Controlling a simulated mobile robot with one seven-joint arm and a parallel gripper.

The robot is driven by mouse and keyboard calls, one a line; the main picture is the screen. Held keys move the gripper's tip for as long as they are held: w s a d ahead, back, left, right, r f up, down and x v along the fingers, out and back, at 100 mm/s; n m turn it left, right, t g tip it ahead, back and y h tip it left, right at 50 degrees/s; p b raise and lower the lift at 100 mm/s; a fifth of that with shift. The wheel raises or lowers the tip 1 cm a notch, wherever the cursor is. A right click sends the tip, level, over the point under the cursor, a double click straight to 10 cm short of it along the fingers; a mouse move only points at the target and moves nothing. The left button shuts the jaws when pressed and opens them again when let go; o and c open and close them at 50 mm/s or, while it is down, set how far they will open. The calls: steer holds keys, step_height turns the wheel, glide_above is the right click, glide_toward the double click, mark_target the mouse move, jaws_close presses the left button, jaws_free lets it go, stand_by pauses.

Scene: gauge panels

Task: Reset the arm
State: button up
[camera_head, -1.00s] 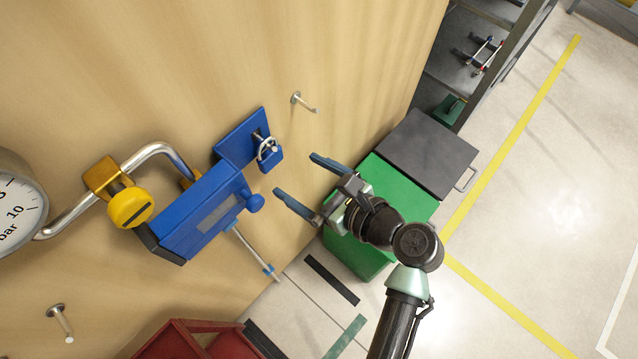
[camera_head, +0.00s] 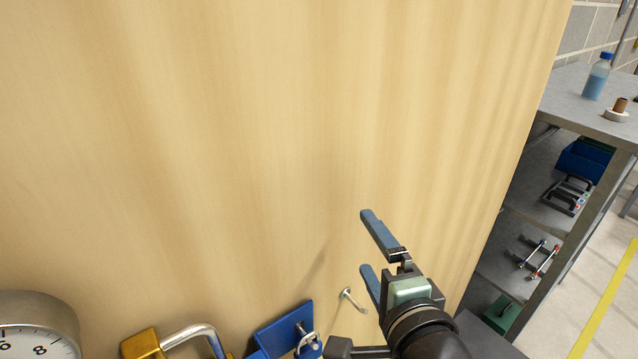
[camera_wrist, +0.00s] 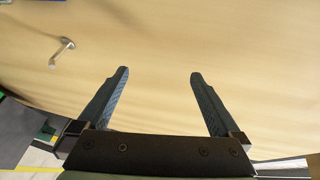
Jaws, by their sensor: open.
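My gripper (camera_head: 370,252) is at the lower middle right of the head view, in front of the wooden panel (camera_head: 240,130). Its two blue-grey fingers are spread apart with nothing between them. In the wrist view my gripper (camera_wrist: 156,82) also shows open and empty, with the bare panel (camera_wrist: 230,45) beyond the fingers. My forearm runs down out of the head view at the bottom.
A metal hook (camera_head: 352,299) sticks out beside my gripper. A grey shelf unit (camera_head: 590,118) with a bottle (camera_head: 597,77) stands right.

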steer(key=s+a+r+n+t+h, duration=0.1)
steer(key=a+r+n+t, duration=0.3)
steer(key=r, duration=0.7)
steer(key=r+n+t+h, duration=0.15)
steer(key=r+n, duration=0.35)
steer(key=r, duration=0.5)
steer(key=s+a+r+n+t, duration=0.1)
steer(key=s+r+n+t, duration=0.2)
steer(key=s+r, duration=0.2)
steer(key=s+a+r+n+t, duration=0.2)
steer(key=s+r, duration=0.3)
steer(key=r, duration=0.4)
steer(key=shift+r+n+t, duration=0.4)
steer(key=shift+n+t, duration=0.25)
steer(key=shift+n, duration=0.15)
steer(key=shift+h, duration=0.25)
steer(key=shift+c, duration=0.2)
